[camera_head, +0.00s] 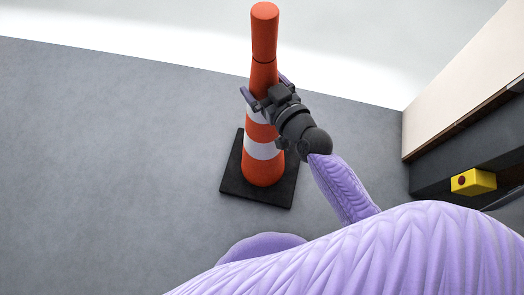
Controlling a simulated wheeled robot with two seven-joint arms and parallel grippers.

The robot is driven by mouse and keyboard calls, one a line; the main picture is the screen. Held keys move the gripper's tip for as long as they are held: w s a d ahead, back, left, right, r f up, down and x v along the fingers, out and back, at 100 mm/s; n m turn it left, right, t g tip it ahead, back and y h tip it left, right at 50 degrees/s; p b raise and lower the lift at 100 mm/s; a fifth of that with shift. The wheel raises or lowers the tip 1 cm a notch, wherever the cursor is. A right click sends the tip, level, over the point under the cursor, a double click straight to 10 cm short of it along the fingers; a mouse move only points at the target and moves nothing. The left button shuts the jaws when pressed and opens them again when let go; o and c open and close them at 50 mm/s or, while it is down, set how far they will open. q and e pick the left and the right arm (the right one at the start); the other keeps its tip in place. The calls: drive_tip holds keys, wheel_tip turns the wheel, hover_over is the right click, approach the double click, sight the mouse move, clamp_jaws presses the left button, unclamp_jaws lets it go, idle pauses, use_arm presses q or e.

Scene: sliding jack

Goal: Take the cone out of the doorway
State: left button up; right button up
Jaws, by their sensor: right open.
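An orange cone (264,172) with white bands and a square black base stands upright on the grey floor, just above the middle of the view. My right gripper (265,93) is at the upper part of the cone, its fingers open on either side of the orange body below the top section. Whether the fingers touch the cone cannot be told. The gripper and wrist hide part of the cone's right side. My left gripper is not in view.
The grey floor (100,160) is clear to the left of the cone. A pale wall or panel (462,75) with a dark lower part stands at the right. A yellow box (473,181) with a dark round spot is there too. A bright white area lies beyond the floor's far edge.

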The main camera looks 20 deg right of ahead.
drive_tip(key=shift+w, duration=0.1)
clamp_jaws()
drive_tip(key=shift+r, duration=0.15)
idle(0.3)
